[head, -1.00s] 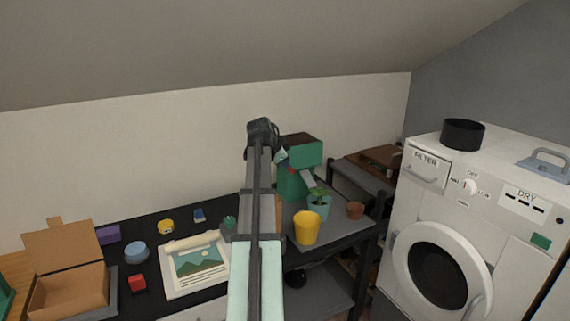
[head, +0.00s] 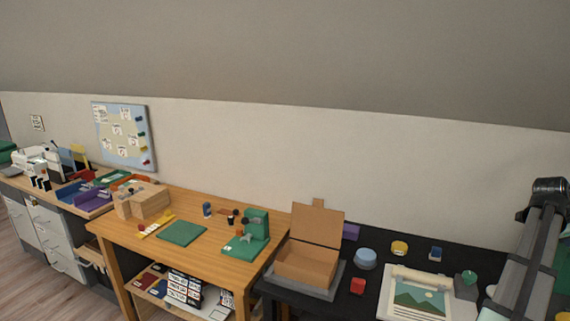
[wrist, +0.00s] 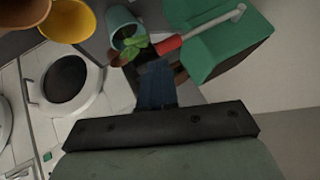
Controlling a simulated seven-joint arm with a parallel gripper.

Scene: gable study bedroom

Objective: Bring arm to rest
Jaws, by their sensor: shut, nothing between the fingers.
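My arm stands at the right edge of the head view, its dark upper end (head: 548,190) raised above the black desk. In the wrist view my gripper (wrist: 156,72) points away from the camera, with its fingers shut and nothing held. Beyond it are a light blue pot with a green plant (wrist: 124,32), a yellow pot (wrist: 68,20) and a green box-shaped object (wrist: 225,45) with a red-and-grey part beside it. The fingers look apart from these, though the depth is hard to judge.
A wooden table (head: 205,262) stands left. A white dryer (wrist: 92,95) shows in the wrist view.

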